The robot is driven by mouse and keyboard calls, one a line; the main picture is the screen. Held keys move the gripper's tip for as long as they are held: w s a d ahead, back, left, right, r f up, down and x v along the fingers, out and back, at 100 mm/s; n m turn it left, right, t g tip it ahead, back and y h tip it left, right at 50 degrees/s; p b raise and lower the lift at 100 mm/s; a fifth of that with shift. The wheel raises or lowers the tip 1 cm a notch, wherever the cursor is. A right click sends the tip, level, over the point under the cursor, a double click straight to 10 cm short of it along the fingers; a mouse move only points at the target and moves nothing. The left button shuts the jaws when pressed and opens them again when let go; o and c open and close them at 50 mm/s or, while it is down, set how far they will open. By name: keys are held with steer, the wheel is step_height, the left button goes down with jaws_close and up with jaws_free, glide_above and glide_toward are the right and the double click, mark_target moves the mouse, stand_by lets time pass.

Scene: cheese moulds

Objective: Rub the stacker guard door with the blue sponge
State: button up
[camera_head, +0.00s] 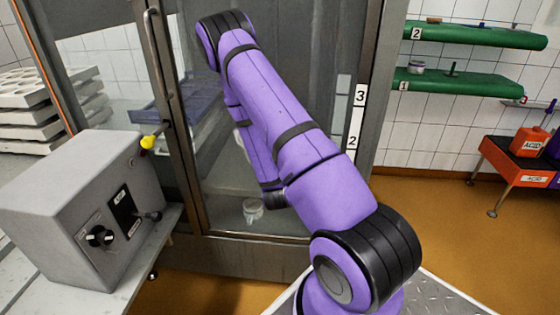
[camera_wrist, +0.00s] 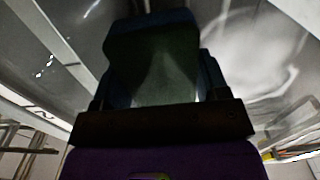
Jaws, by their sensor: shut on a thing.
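The stacker guard door (camera_head: 322,55) is a tall clear panel in a grey metal frame, in the middle of the head view behind my purple arm. Its long upright handle (camera_head: 155,62) is at the left. My gripper (camera_wrist: 157,85) is shut on the blue sponge (camera_wrist: 155,62), which looks dark blue-green in the shaded wrist view. In the head view my arm hides the gripper and sponge, near the lower part of the door. A pale surface fills the wrist view behind the sponge; I cannot tell whether the sponge touches the door.
A grey control box (camera_head: 75,205) with knobs stands on a bench at the left. Pale stacked moulds (camera_head: 25,90) are behind it. Green shelves (camera_head: 470,85) and a red stand with an acid container (camera_head: 530,140) are at the right. Orange floor (camera_head: 425,215) is clear between.

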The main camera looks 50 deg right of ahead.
mark_target(234, 137)
steer(key=shift+r, duration=1.5)
steer(key=shift+w+a, duration=1.8)
steer(key=shift+w, duration=0.45)
steer(key=shift+w+a, duration=1.75)
steer(key=shift+w, duration=0.5)
steer(key=shift+w+a, duration=1.8)
steer(key=shift+w, duration=0.45)
steer(key=shift+w+r, duration=0.1)
steer(key=shift+r, duration=1.2)
steer(key=shift+d+r, duration=0.1)
steer(key=shift+r, duration=0.1)
steer(key=shift+s+d, duration=1.8)
steer(key=shift+s, duration=0.5)
steer(key=shift+s+d, duration=1.8)
steer(key=shift+s, duration=0.5)
steer(key=shift+s+d, duration=1.8)
steer(key=shift+s, duration=0.5)
steer(key=shift+r, duration=0.1)
